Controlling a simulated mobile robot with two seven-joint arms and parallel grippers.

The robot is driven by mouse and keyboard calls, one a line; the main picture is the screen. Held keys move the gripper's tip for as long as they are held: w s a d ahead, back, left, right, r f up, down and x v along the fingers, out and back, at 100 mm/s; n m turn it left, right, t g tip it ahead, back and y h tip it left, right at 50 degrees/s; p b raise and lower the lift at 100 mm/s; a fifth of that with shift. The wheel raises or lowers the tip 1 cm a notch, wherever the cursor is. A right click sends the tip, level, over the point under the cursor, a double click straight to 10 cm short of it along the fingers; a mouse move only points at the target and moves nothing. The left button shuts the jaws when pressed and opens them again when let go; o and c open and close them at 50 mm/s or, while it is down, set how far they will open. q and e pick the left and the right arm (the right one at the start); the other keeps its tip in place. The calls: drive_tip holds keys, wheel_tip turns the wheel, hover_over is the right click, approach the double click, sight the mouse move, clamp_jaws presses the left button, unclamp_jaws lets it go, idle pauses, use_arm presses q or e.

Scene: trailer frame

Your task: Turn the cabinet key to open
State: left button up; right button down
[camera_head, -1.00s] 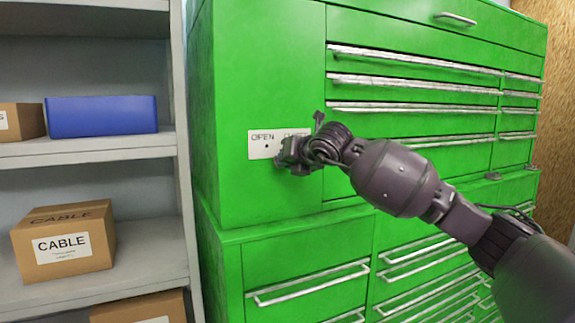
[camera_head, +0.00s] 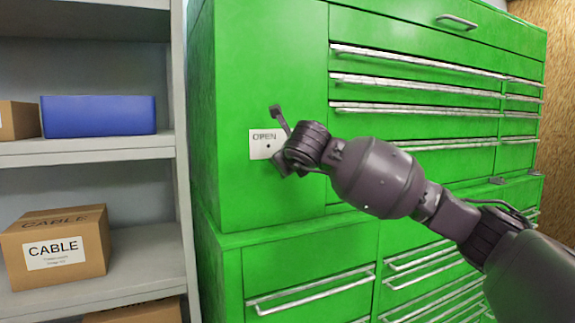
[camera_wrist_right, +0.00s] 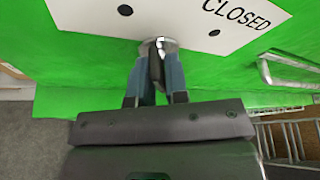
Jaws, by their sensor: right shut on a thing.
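The green cabinet (camera_head: 270,60) has a white plate (camera_head: 258,148) marked OPEN in the head view. In the right wrist view the plate (camera_wrist_right: 95,12) shows the word CLOSED and dark round holes, and its picture is tilted. My right gripper (camera_wrist_right: 156,62) is shut on the key (camera_wrist_right: 160,45), a small metallic piece at the plate's lower edge in that view. In the head view my right gripper (camera_head: 284,163) is at the plate, and my wrist hides the key and the plate's right part. My left gripper is not in view.
Grey shelves (camera_head: 90,150) stand left of the cabinet with a blue bin (camera_head: 98,116) and a CABLE box (camera_head: 55,250). Long drawer handles (camera_head: 415,60) stick out right of the plate. A lower drawer handle (camera_head: 310,290) is below.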

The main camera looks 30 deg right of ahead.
drive_tip(key=shift+f+n+h+b, duration=0.1)
drive_tip(key=shift+n+h+b, duration=0.25)
drive_tip(key=shift+n, duration=0.55)
drive_tip(key=shift+h, duration=0.25)
drive_tip(key=c, duration=1.2)
unclamp_jaws()
drive_tip(key=shift+c, duration=0.2)
drive_tip(key=v, duration=1.1)
drive_tip(key=shift+p, duration=0.35)
drive_tip(key=shift+f, duration=0.15)
